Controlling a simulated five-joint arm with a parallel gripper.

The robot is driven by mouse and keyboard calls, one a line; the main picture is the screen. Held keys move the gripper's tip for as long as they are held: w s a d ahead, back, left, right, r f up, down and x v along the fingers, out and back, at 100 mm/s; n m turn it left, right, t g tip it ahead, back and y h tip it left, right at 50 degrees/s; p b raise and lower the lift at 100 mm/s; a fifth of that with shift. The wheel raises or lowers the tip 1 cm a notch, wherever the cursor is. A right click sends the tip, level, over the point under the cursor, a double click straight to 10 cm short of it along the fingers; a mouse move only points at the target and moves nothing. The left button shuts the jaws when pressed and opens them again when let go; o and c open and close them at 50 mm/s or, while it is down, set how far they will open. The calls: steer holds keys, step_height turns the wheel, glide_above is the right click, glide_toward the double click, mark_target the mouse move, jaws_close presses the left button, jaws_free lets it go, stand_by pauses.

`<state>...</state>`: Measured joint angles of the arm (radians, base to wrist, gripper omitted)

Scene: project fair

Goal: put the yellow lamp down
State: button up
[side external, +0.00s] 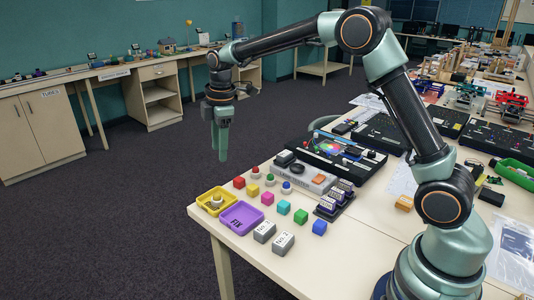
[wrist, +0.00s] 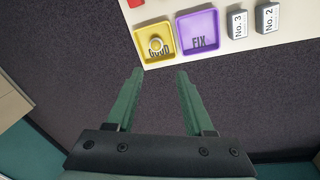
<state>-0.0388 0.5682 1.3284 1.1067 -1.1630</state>
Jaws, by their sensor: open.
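The yellow lamp (side external: 216,199), a small knob on a pale round base, stands in the yellow tray (side external: 205,207) at the table's near left corner. In the wrist view the lamp (wrist: 155,44) is inside the same tray (wrist: 141,51), which is marked GOOD, and partly covers the lettering. My gripper (side external: 221,158) is open and empty, pointing down. In the side view it hangs above the tray's level, apart from the lamp. In the wrist view the fingertips (wrist: 158,72) lie just outside the tray, off the table edge, with nothing between them.
A purple tray (side external: 241,217) marked FIX stands beside the yellow one. Grey numbered blocks (side external: 283,243), coloured cubes (side external: 284,207) and other small lamps (side external: 286,187) stand to the right. Dark carpet (side external: 120,190) lies open left of the table.

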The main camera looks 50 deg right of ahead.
steer(key=s+d+r+m+t, duration=0.1)
steer(key=s+r+m+t, duration=0.1)
steer(key=s+r+m, duration=0.7)
steer(key=s+d+f+m+t, duration=0.1)
steer(key=s+m, duration=0.3)
steer(key=s, duration=1)
steer(key=shift+s+f+m+t, duration=0.4)
steer(key=shift+f+t, duration=0.1)
steer(key=shift+f, duration=0.15)
